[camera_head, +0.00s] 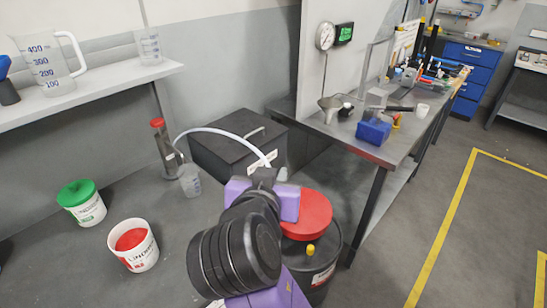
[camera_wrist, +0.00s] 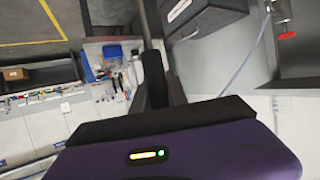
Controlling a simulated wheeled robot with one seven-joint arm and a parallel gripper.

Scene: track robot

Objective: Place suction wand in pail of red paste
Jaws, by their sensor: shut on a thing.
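The pail of red paste (camera_head: 133,246) is white and open. It stands at the lower left of the head view, with red paste inside. My gripper (camera_head: 264,174) is up and to the right of it, well apart from it, near the black box. My gripper is shut on the suction wand at that hose end. The wand itself is mostly hidden by my gripper and wrist. In the wrist view the dark fingers (camera_wrist: 163,82) show close together. The pail is not seen there.
A green-lidded pail (camera_head: 82,204) stands left of the red one. A clear bottle (camera_head: 189,180) and a red-capped metal cylinder (camera_head: 162,148) stand behind. A black box (camera_head: 230,148) is at the back, a red-lidded drum (camera_head: 322,267) at right. Floor between the pail and my arm is clear.

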